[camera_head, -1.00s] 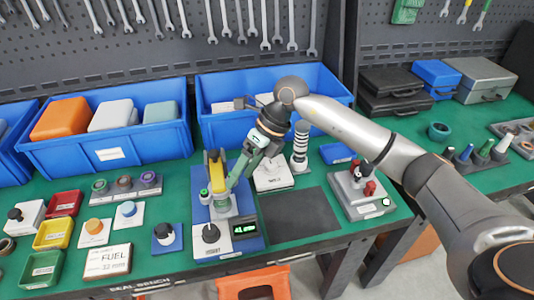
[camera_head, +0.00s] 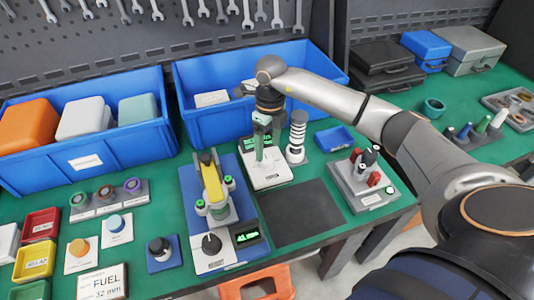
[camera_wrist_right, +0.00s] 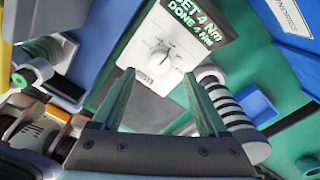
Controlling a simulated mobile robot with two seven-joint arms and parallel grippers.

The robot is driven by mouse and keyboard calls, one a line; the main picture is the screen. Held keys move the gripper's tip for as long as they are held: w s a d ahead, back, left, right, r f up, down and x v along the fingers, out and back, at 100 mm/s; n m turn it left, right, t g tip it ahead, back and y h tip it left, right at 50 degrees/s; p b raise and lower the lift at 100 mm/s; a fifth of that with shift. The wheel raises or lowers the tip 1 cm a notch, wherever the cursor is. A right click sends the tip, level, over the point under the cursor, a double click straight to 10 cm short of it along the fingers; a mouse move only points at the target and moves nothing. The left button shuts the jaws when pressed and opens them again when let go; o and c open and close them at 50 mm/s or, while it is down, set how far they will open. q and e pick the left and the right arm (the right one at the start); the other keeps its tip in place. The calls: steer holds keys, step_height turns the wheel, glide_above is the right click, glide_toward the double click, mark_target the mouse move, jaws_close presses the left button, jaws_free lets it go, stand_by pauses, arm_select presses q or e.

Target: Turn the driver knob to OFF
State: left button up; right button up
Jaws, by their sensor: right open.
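A white box (camera_head: 268,178) with a green-lit display stands behind the dark mat. In the right wrist view its display (camera_wrist_right: 200,22) reads SET 4 Nm, DONE 4 Nm. Below the display is a small pale round knob (camera_wrist_right: 158,60) with tiny marks around it, too small to read. My right gripper (camera_head: 262,152) points down over this box and hides part of it. In the right wrist view its two green fingers (camera_wrist_right: 155,88) are apart and empty, with the knob showing between and beyond their tips. My left gripper is not in view.
A black-and-white ringed column (camera_head: 297,136) stands close right of the box. A blue-based fixture with a yellow lever (camera_head: 211,182) and a black knob (camera_head: 211,243) stands to its left. A blue bin (camera_head: 200,118) is behind. The dark mat (camera_head: 300,212) is clear.

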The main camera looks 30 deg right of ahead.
mark_target(267, 159)
steer(key=shift+a+f, duration=0.1)
steer(key=shift+f, duration=2.1)
steer(key=shift+c, duration=0.2)
jaws_close()
